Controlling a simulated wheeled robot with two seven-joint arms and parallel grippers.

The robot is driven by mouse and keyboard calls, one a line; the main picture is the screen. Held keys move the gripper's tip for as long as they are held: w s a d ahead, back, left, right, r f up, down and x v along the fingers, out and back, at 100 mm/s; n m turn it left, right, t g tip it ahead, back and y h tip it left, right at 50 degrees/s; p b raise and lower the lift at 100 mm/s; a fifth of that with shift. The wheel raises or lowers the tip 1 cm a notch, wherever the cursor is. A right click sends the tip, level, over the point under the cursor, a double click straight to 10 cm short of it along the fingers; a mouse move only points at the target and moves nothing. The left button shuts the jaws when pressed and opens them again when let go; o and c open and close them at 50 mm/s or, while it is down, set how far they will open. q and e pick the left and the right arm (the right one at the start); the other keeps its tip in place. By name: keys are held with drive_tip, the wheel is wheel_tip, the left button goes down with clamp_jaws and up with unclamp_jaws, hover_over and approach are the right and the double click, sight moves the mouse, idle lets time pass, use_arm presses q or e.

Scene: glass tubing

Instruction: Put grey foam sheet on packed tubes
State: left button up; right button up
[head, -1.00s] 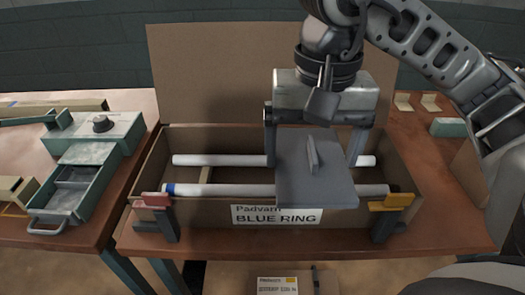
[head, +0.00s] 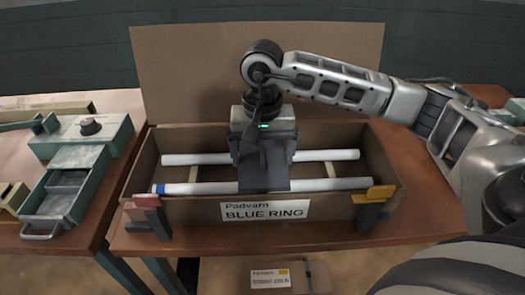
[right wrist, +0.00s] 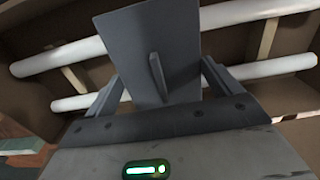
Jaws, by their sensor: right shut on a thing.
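The grey foam sheet (head: 264,182), a flat panel with a small upright tab, is in my right gripper (head: 263,165), inside the open cardboard box (head: 340,206) labelled "BLUE RING". In the right wrist view the sheet (right wrist: 138,60) sits between the two fingers. Two white tubes lie across the box: a front tube (head: 325,185) with a blue ring at its left end, and a back tube (head: 195,159). The sheet overlaps the middle of the front tube; I cannot tell whether it touches. The gripper hides the middle of the back tube. My left gripper is not in view.
The box's raised lid (head: 190,75) stands behind. A red clamp (head: 143,203) and a yellow clamp (head: 376,194) stand at the front corners. A green device with an open drawer (head: 55,203) is at the left. Bare table (head: 425,200) lies right of the box.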

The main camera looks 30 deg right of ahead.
sight(262, 154)
drive_tip(key=shift+f, duration=0.25)
drive_tip(key=shift+f+b, duration=0.2)
drive_tip(key=shift+b, duration=0.1)
drive_tip(key=o, duration=0.7)
drive_tip(key=shift+r+p, duration=0.45)
wheel_tip(262, 154, up, 12)
drive_tip(key=b, duration=0.1)
drive_tip(key=shift+f, duration=0.2)
